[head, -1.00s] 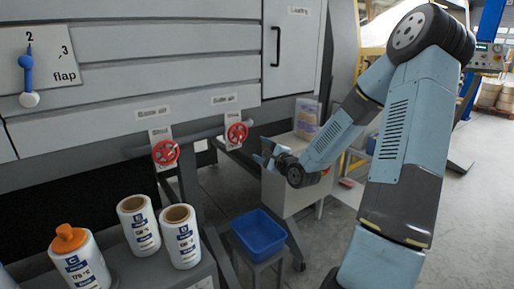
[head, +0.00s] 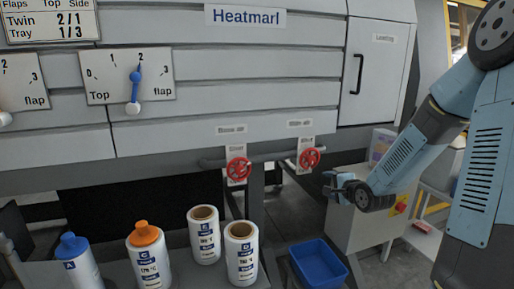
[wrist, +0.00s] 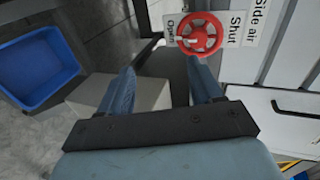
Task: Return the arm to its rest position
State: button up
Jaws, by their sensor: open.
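My gripper (head: 328,186) is at the right in the head view, at the end of my blue-and-grey arm, in front of a grey cabinet. In the wrist view my gripper (wrist: 160,85) shows two blue fingers spread apart with nothing between them. A red valve wheel (wrist: 199,34) is beyond the fingertips there, beside a label reading "Side air" and "Shut". In the head view two red wheels sit on a grey pipe, one at left (head: 238,169) and one at right (head: 309,158). My gripper is apart from both.
Several bottles and rolls, including an orange-capped bottle (head: 148,255), stand on a bench at lower left. The grey machine (head: 250,90) with a dial (head: 135,75) fills the back. A grey cabinet (head: 362,225) stands behind my gripper.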

jog(key=s+a+r+n+g+h, duration=0.1)
jog(key=s+r+n, duration=0.3)
jog(key=s, duration=0.7)
jog(key=s+a+r+n+g+h, duration=0.1)
jog(key=s+r+n+g, duration=0.3)
jog(key=s+r, duration=0.3)
jog(key=s+r+n+g+h, duration=0.1)
jog(key=s+r+n, duration=0.5)
jog(key=s, duration=1)
jog(key=shift+a+g+h, duration=0.4)
jog(key=shift+g, duration=0.5)
jog(key=shift+s, duration=0.1)
jog(key=shift+c, duration=0.2)
